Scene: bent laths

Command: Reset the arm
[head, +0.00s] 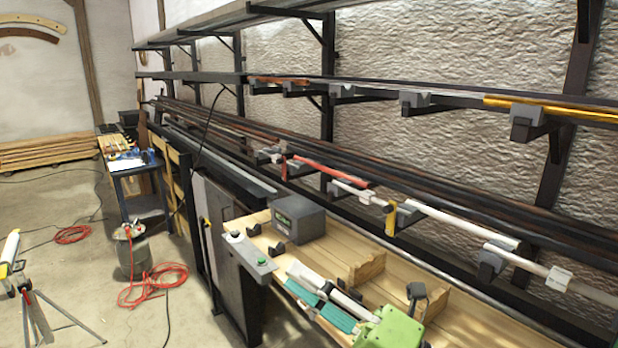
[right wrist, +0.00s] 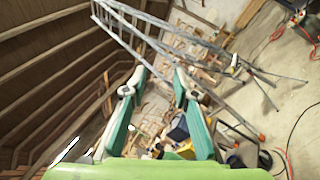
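My right gripper (head: 297,279) is in the lower middle of the head view, in front of the wooden bench. It has a green body and teal fingers with pale tips. In the right wrist view, the fingers of my right gripper (right wrist: 159,78) stand apart with nothing between them, so it is open and empty. My left gripper is in neither view.
The wall rack holds long bars and a white tube (head: 465,228). A ladder (right wrist: 120,25) shows in the wrist view. Red cable (head: 153,285) lies on the floor.

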